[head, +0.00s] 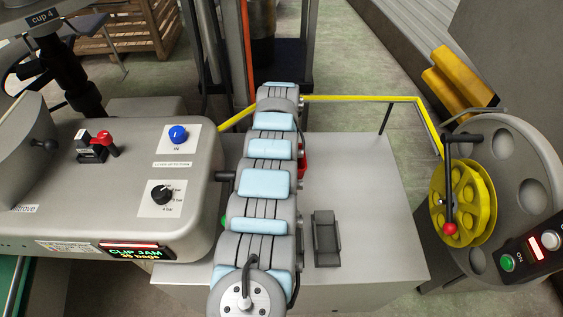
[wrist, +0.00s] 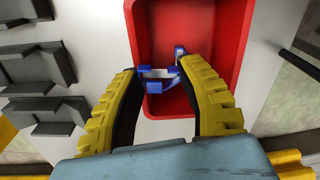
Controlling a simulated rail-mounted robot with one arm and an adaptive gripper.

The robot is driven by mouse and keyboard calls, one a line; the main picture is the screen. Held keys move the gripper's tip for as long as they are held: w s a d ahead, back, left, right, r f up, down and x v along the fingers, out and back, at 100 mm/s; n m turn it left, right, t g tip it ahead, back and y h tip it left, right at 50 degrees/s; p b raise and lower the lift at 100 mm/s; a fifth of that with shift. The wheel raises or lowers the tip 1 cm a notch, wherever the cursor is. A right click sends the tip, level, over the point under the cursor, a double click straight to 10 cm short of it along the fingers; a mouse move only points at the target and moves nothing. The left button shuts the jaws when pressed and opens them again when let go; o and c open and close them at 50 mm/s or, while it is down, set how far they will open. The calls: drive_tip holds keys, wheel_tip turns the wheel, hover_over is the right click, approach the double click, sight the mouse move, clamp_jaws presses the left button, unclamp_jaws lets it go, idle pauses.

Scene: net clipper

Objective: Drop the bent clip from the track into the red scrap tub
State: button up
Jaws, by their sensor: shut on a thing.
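The red scrap tub (wrist: 215,30) fills the upper middle of the wrist view. In the head view only a sliver of its red side (head: 304,160) shows past my arm. My gripper (wrist: 158,70), with yellow ribbed fingers, is over the tub's near left part. It is shut on the bent clip (wrist: 155,73), a blue and silver-white piece spanning the gap between the fingertips. The clip appears above the tub floor; its exact height is hard to tell. In the head view my arm hides the gripper and the clip.
Dark grey blocks (wrist: 40,85) lie left of the tub in the wrist view. The grey bench top (head: 370,200) is mostly clear. The clipper housing (head: 120,220), with a "CLIP JAM" display, stands left; a yellow reel (head: 465,205) stands right, with a yellow rail (head: 360,98) behind.

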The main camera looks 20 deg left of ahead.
drive_tip(key=shift+w, duration=0.15)
drive_tip(key=shift+f, duration=0.1)
drive_tip(key=shift+f+b, duration=0.35)
drive_tip(key=shift+f, duration=0.2)
drive_tip(key=o, duration=0.8)
drive_tip(key=shift+c, duration=0.2)
drive_tip(key=shift+r, duration=0.15)
